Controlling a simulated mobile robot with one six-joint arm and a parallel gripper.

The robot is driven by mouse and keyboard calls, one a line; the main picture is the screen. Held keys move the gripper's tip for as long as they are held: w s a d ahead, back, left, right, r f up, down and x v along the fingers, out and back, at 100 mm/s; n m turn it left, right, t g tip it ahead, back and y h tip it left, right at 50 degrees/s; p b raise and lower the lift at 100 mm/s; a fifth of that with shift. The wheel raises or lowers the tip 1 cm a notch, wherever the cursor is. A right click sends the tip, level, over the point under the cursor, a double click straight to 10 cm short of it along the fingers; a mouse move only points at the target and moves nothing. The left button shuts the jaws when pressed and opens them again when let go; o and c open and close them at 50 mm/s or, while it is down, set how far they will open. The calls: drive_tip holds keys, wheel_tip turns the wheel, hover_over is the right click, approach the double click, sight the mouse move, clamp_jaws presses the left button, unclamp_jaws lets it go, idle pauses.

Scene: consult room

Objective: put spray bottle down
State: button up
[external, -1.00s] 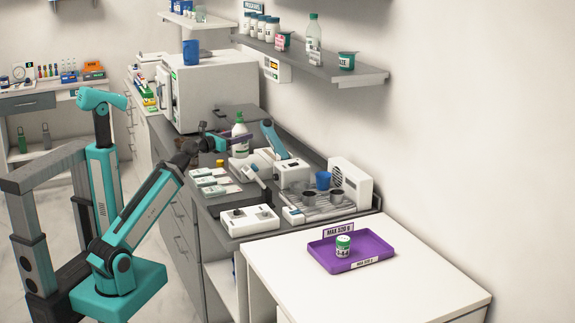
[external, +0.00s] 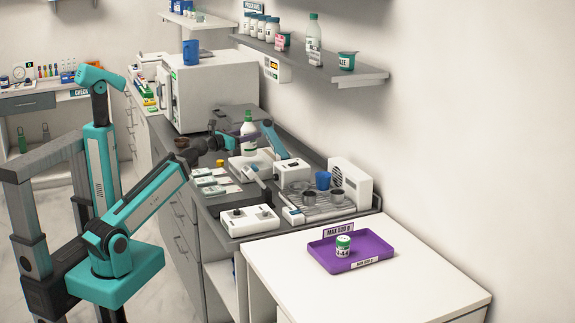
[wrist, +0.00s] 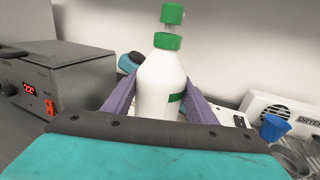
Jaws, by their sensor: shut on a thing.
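The spray bottle (external: 248,138) is white with a green cap and stands upright at the far counter, over or on a white flat device (external: 250,165). I cannot tell whether its base touches that device. In the wrist view the bottle (wrist: 160,88) fills the middle, between the two purple fingers of my gripper (wrist: 154,100). My gripper also shows at the bottle in the external view (external: 246,137), shut on it. The bottle's lower part is hidden behind my wrist in the wrist view.
A hotplate-like box with a red display (wrist: 40,85) stands to the left in the wrist view. A white dryer (external: 350,182) and a blue cup (external: 323,180) are on the right of the counter. A purple tray (external: 380,247) holding a small jar (external: 343,245) lies on the white table.

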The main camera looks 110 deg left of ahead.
sight(253, 142)
drive_tip(key=shift+p+x, duration=1.3)
drive_tip(key=shift+p, duration=1.65)
drive_tip(key=shift+x, duration=1.35)
drive_tip(key=shift+s+a+f, duration=0.1)
drive_tip(key=shift+s+f, duration=0.05)
drive_tip(key=shift+f, duration=0.2)
drive_tip(key=shift+f+b, duration=0.95)
drive_tip(key=shift+f, duration=0.7)
drive_tip(key=shift+f, duration=0.1)
drive_tip(key=o, duration=1.6)
drive_tip(key=shift+o, duration=0.2)
drive_tip(key=shift+v, duration=1.6)
drive_tip(key=shift+b, duration=0.95)
